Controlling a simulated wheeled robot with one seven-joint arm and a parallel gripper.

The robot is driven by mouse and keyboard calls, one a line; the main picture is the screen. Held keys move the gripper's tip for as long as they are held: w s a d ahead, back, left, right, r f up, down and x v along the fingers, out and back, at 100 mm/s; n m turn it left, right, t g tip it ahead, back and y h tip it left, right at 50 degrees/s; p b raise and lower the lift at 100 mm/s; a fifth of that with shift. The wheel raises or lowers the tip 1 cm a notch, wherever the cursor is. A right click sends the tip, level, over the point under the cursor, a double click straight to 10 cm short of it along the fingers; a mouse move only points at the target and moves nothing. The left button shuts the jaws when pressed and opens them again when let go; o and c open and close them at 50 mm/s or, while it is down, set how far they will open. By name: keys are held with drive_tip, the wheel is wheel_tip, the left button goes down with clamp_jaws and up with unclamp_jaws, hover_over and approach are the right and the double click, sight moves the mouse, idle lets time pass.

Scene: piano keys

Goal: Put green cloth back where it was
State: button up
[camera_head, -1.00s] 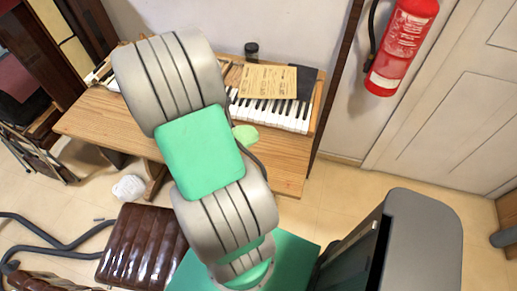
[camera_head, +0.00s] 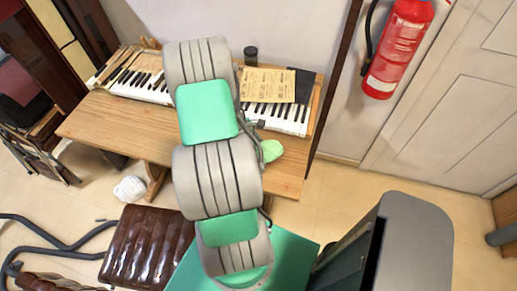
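The green cloth (camera_head: 271,151) shows as a small light-green patch over the front part of the wooden desk, right of my arm. My gripper (camera_head: 259,132) is partly hidden behind my arm, next to the cloth's upper left edge. Its fingertips are too small to make out, but the cloth has shifted along with the arm, so it appears held. I cannot tell how high above the desk the cloth hangs.
The desk (camera_head: 110,128) holds piano keys (camera_head: 285,119), a yellowed paper (camera_head: 267,84), a dark cloth or folder (camera_head: 304,85) and a dark jar (camera_head: 251,56). A brown stool (camera_head: 147,246) stands in front. A fire extinguisher (camera_head: 398,48) hangs at right.

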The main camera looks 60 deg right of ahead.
drive_tip(key=shift+f, duration=0.1)
drive_tip(key=o, duration=1.1)
drive_tip(key=b+v, duration=0.1)
drive_tip(key=v, duration=1.1)
drive_tip(key=shift+b, duration=0.35)
drive_tip(key=w+a+r+m+t, duration=0.2)
drive_tip(key=w+a+r+t, duration=0.2)
drive_tip(key=w+a+r, duration=0.7)
drive_tip(key=a+r+m+t+y, duration=0.1)
drive_tip(key=a+r+m+t, duration=0.1)
drive_tip(key=a, duration=1)
drive_tip(key=w+a+r+m+t+y, duration=0.1)
drive_tip(key=a+r, duration=0.3)
drive_tip(key=a, duration=0.9)
drive_tip(key=shift+w+m+t, duration=0.2)
drive_tip(key=shift+m+t, duration=0.2)
drive_tip(key=shift+t, duration=0.3)
